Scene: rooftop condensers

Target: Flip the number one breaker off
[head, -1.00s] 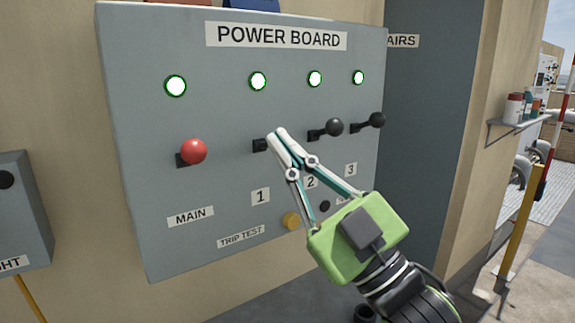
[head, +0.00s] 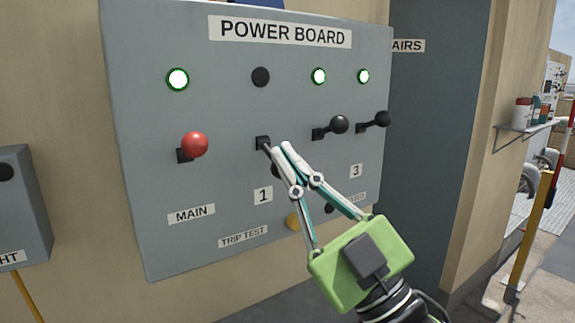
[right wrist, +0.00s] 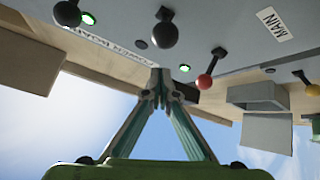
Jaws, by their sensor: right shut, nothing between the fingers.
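The power board (head: 150,215) is a grey wall panel. The number one breaker (head: 263,143) sits above the label "1" (head: 263,195); its lever points down, its black knob partly hidden behind my fingers. The lamp (head: 261,77) above it is dark. My right gripper (head: 281,148) is shut and empty, its tips at this lever; I cannot tell whether they touch. In the right wrist view the shut fingertips (right wrist: 160,78) show below a black knob (right wrist: 164,35) near a dark lamp. My left gripper is out of view.
The red main knob (head: 194,144) is left of breaker one, and the two other black knobs (head: 339,124) (head: 381,118) are raised at right. Their lamps are lit green-white. A yellow button (head: 292,222) is below, partly behind my gripper. A shelf (head: 530,127) is at right.

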